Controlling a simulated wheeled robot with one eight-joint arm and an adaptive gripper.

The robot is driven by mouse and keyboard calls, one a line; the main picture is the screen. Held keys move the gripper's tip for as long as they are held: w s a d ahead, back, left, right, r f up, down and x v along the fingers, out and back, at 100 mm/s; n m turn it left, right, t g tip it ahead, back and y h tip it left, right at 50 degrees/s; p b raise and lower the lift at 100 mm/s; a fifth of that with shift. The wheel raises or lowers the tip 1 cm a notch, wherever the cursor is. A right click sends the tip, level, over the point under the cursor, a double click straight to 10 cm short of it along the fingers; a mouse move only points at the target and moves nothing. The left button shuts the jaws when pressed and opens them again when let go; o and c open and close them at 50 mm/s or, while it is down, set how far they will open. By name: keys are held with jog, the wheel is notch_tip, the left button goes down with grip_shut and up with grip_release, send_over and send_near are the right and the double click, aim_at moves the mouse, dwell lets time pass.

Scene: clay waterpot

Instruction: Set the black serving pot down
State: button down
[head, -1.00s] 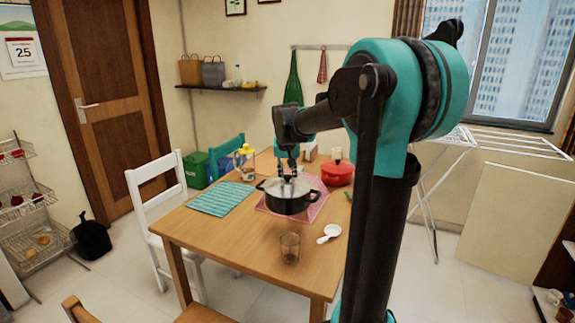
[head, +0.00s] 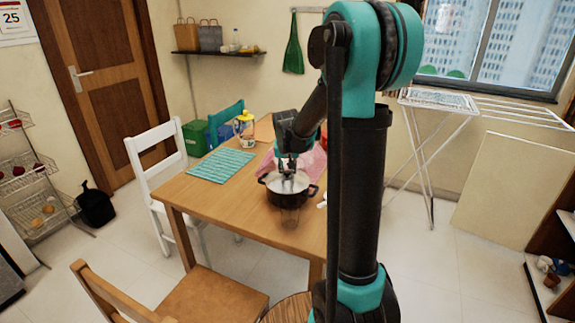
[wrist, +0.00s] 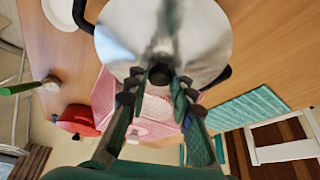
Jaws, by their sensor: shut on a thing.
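The black serving pot (head: 275,194) is over the front part of the wooden table in the head view. Its pale, shiny lid (wrist: 205,45) fills the top of the wrist view, with a black side handle (wrist: 80,16) beside it. My gripper (wrist: 159,80) is shut on the dark knob (wrist: 160,74) at the middle of the lid; it also shows above the pot in the head view (head: 287,174). The pot looks level. I cannot tell whether its base touches the table (head: 213,215).
A red pot (wrist: 78,120) shows in the wrist view. Bare table is at the front left.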

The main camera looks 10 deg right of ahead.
jog(key=shift+f, duration=0.2)
jog(key=c, duration=1.3)
grip_release()
jog(key=shift+r, duration=0.1)
